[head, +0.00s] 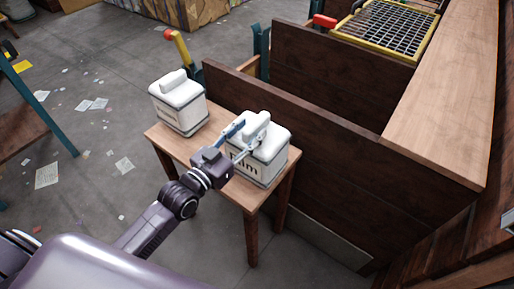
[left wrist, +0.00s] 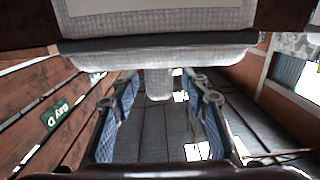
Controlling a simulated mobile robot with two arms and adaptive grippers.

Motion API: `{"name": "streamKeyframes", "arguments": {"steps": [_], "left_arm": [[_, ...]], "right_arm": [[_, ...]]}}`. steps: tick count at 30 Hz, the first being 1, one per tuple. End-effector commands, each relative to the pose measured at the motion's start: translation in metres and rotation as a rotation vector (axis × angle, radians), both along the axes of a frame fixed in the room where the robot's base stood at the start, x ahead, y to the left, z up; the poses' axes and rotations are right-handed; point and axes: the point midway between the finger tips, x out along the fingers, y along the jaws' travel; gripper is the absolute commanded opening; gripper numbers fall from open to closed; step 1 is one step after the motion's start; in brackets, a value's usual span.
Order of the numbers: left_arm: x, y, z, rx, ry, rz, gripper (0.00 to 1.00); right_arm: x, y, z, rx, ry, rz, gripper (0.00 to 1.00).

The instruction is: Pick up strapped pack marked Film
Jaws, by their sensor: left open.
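The strapped pack marked Film (head: 270,150) is a white box with a raised handle on top and a dark band near its base. It stands upright at the right end of a small wooden table (head: 225,187); its label is partly hidden by my gripper. My left gripper (head: 243,138) is open at the pack's top, near the handle. In the left wrist view the pack (left wrist: 160,55) fills the top, and its handle (left wrist: 158,85) shows between the spread fingers (left wrist: 165,95). I cannot tell whether they touch it. My right gripper is not in view.
A similar white pack (head: 178,103) stands at the table's left end, its label unreadable. A dark wooden partition (head: 330,170) rises close behind the table. A yellow-framed grid (head: 388,30) lies beyond. Papers (head: 47,175) litter the open floor at left.

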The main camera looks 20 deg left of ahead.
Motion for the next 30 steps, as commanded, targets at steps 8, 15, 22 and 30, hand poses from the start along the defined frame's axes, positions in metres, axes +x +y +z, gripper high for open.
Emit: {"name": "streamKeyframes", "arguments": {"steps": [8,15,22,30], "left_arm": [[0.032,-0.012,0.000,-0.001,-0.002,0.000,0.42],[0.035,-0.013,-0.001,0.001,-0.001,0.000,0.42],[0.034,-0.012,-0.001,0.001,-0.001,0.000,0.22],[0.034,-0.012,-0.001,0.001,-0.001,0.000,0.00]], "right_arm": [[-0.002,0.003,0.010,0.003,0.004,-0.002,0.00],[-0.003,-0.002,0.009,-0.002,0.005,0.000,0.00],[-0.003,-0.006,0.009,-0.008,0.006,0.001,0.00],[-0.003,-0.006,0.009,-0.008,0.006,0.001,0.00]]}}
